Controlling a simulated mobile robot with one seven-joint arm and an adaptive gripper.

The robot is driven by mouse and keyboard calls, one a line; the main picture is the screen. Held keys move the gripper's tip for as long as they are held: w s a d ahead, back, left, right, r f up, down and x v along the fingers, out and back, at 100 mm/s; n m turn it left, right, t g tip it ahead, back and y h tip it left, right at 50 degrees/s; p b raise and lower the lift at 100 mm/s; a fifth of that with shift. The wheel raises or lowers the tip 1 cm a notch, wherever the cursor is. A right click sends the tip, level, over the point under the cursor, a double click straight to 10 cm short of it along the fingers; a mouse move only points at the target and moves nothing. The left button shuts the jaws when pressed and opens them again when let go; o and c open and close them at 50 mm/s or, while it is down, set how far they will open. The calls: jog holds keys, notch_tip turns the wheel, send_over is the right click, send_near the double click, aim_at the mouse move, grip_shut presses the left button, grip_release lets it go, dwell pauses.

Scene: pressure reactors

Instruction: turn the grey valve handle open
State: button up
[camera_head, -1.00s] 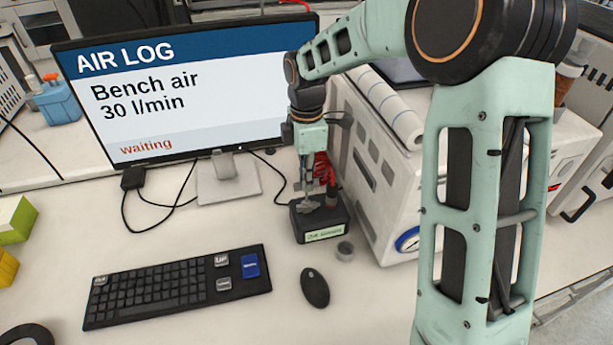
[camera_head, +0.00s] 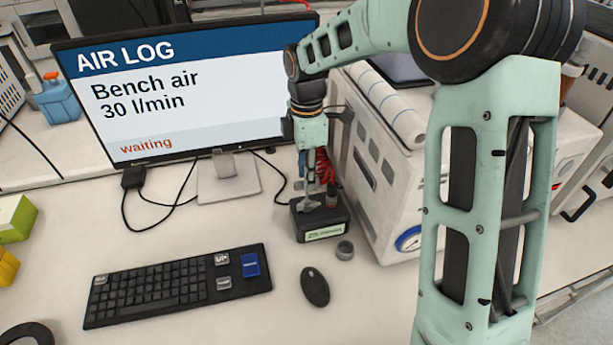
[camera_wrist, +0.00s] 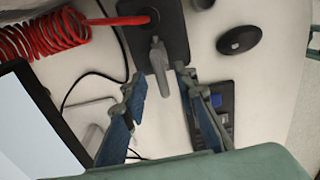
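The grey valve handle (camera_wrist: 159,66) is a short bar on a black valve block, seen from above in the wrist view. It points down the picture, between the two fingers. My gripper (camera_wrist: 160,82) is open, with a gap on each side of the handle; no contact shows. In the head view my gripper (camera_head: 317,183) points down over the black valve block (camera_head: 323,234), which carries a green-and-white label. The handle is small and partly hidden by the fingers there. A red coiled hose (camera_wrist: 42,38) joins the block.
A monitor (camera_head: 185,95) reading "Bench air 30 l/min, waiting" stands left of the block. A white instrument (camera_head: 385,185) stands close on its right. The bench between is clear.

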notch_tip(320, 180, up, 11)
dwell(0.3)
